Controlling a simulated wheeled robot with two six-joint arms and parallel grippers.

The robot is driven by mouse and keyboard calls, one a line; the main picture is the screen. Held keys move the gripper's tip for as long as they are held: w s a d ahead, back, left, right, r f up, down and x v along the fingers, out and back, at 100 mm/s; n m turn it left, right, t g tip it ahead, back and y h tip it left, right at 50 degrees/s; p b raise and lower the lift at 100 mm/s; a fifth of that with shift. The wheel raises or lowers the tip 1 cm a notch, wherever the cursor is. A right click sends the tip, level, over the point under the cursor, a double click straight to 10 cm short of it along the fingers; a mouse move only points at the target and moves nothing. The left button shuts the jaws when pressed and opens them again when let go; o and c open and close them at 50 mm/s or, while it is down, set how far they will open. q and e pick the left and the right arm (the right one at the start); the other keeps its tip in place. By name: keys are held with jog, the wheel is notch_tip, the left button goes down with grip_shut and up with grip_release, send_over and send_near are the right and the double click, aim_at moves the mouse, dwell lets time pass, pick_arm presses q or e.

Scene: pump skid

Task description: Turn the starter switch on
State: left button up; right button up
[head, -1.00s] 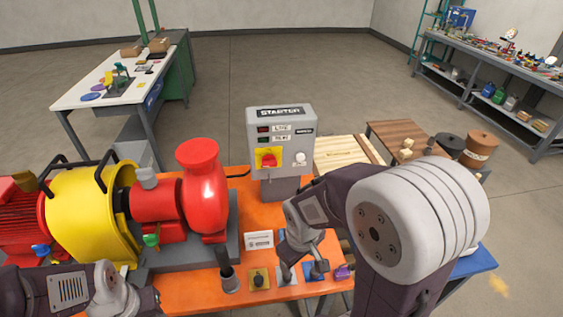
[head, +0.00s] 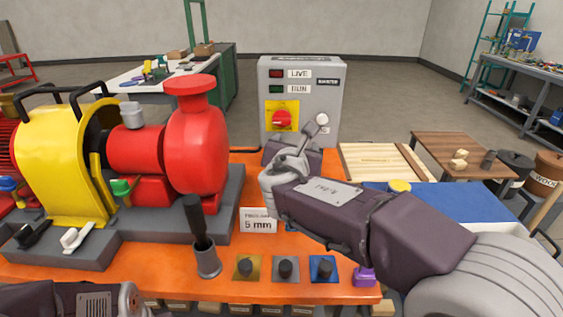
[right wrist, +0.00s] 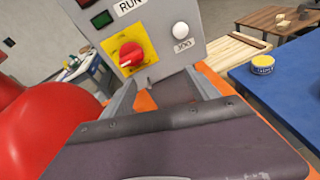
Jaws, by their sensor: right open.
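The starter box (head: 332,85) is a grey panel at the back of the orange bench. Its switch is a red knob (head: 282,119) on a yellow plate, and it also shows in the right wrist view (right wrist: 131,55). The knob's handle looks roughly sideways in the head view. My right gripper (head: 296,140) is open and empty in front of and just below the switch. In the right wrist view its two fingers (right wrist: 160,82) point at the panel's lower part, with the knob above and left, apart from them. My left gripper is out of frame; only part of that arm shows.
A white JOG button (right wrist: 180,30) sits right of the switch. A red pump (head: 195,145) with a yellow guard (head: 65,160) stands at left. Several small knobs on plates (head: 285,268) lie along the bench front. A blue surface (head: 450,205) is at right.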

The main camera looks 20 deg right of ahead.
aim_at(281, 121)
jog(key=w+n+t+b, duration=0.1)
jog(key=w, duration=0.2)
jog(key=w+r+n+t+b, duration=0.1)
jog(key=w, duration=0.2)
jog(key=w+a+r+n+t+b, duration=0.1)
jog(key=w, duration=0.2)
jog(key=shift+y, duration=0.4)
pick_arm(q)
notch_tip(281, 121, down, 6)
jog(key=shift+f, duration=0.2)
pick_arm(e)
jog(key=shift+c, duration=0.3)
